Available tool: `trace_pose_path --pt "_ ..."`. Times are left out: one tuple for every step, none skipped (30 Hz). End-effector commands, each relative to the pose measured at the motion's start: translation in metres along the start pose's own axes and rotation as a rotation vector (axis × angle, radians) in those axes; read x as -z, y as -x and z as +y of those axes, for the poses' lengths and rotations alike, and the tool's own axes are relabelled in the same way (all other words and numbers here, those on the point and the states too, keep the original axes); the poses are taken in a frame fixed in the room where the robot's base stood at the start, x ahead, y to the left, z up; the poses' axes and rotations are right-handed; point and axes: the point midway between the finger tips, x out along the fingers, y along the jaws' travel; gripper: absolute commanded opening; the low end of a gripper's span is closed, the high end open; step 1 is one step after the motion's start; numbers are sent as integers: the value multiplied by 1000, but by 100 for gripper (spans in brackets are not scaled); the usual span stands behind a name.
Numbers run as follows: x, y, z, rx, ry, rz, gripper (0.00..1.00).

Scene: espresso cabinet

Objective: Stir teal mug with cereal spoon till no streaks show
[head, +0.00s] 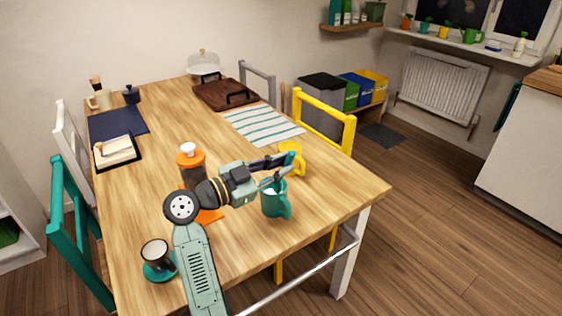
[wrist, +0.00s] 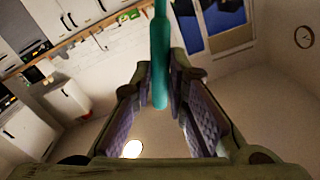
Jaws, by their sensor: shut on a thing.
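The teal mug (head: 273,204) stands upright near the table's right edge, with its handle toward the right. Something pale shows at its mouth, but streaks are too small to tell. My gripper (head: 284,168) is just above the mug, reaching in from the left. It is shut on a teal handle, which I take for the cereal spoon (wrist: 160,60). The wrist view shows this handle between the pads of my gripper (wrist: 168,95). The spoon's bowl is hidden, so I cannot tell whether it is inside the mug.
A yellow mug (head: 293,156) stands close behind the teal mug. An orange-lidded jar (head: 191,170) is left of my gripper. A yellow chair (head: 325,108) stands at the right edge. The table's right front is clear.

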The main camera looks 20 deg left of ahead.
Motion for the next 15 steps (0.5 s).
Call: trace_pose_path --pt "-6 0 0 -1 3 -1 0" --pt "-8 0 0 -1 2 -1 0" --pt "-12 0 0 -1 2 -1 0" --pt "-14 0 1 -1 3 -1 0" --pt "-16 0 1 -1 3 -1 0" --pt "-20 0 1 -1 3 -1 0" --pt "-22 0 1 -1 3 -1 0" --pt "-24 0 1 -1 3 -1 0" --pt "-28 0 1 -1 3 0 0" --pt "-30 0 1 -1 3 0 0" --pt "-32 0 1 -1 3 0 0" --pt "-35 0 0 -1 2 0 0" --pt "-38 0 0 -1 2 0 0" --pt "-40 0 0 -1 3 0 0" --pt "-43 0 0 -1 3 0 0"
